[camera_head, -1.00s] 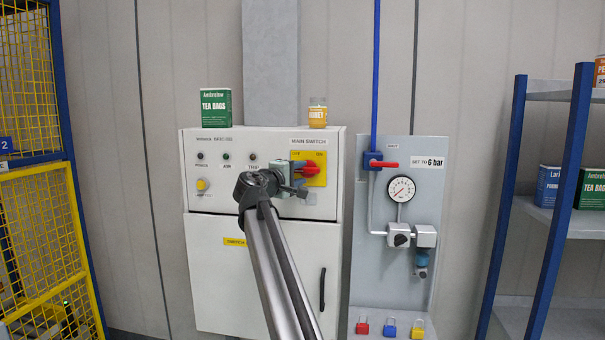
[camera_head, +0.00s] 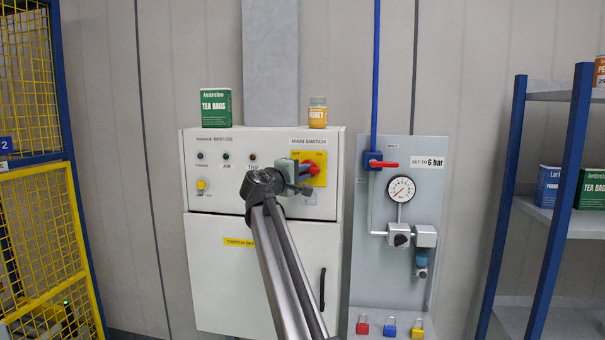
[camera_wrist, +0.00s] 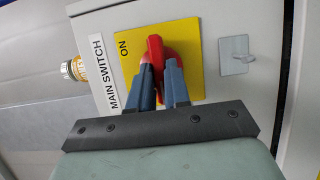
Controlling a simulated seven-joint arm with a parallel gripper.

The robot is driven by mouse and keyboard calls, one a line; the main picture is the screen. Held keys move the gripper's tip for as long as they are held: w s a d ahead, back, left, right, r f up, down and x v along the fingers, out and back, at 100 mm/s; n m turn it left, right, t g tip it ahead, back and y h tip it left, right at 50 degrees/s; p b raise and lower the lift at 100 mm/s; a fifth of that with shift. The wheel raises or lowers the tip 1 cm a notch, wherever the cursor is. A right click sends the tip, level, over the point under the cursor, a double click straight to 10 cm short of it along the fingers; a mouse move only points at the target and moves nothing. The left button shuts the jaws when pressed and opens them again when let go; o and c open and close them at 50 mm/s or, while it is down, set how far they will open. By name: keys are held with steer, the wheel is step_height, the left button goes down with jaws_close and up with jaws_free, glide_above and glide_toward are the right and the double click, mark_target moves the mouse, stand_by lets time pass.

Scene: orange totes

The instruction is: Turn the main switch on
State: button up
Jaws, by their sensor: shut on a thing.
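The main switch has a red handle (camera_head: 309,168) on a yellow plate (camera_head: 319,180) at the upper right of the white cabinet (camera_head: 215,167). In the wrist view the red handle (camera_wrist: 155,50) stands between the two blue-grey fingers of my gripper (camera_wrist: 164,78), which is shut on it. The yellow plate (camera_wrist: 188,38) bears the word ON near the handle's upper left there. In the head view my gripper (camera_head: 302,177) is at the switch, and its wrist hides part of the cabinet front. The fingers cover part of the handle.
A green tea bags box (camera_head: 216,108) and a honey jar (camera_head: 317,112) stand on the cabinet. A grey panel with a red-handled valve (camera_head: 383,164) and gauge (camera_head: 401,189) is to the right. A small hook plate (camera_wrist: 236,56) sits beside the switch plate.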

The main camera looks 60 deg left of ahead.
jaws_close()
steer(key=shift+w+d+r+m+g+y, duration=0.15)
steer(key=shift+m+g+y, duration=0.3)
steer(key=shift+m+g, duration=1.25)
steer(key=shift+w+d+r+m+g+y, duration=0.15)
steer(key=shift+m+g+y, duration=0.4)
steer(key=shift+m, duration=2.15)
steer(key=shift+w+d+r+m+g+y, duration=0.1)
steer(key=shift+r+m+g+y, duration=0.15)
steer(key=shift+m+g, duration=1.5)
steer(key=shift+f+m+t, duration=0.1)
steer(key=shift+m+t, duration=0.3)
steer(key=shift+m, duration=0.25)
steer(key=o, duration=0.8)
jaws_free()
steer(key=shift+c, duration=0.2)
steer(key=v, duration=1.4)
steer(key=shift+f+n, duration=0.1)
steer(key=shift+n, duration=0.2)
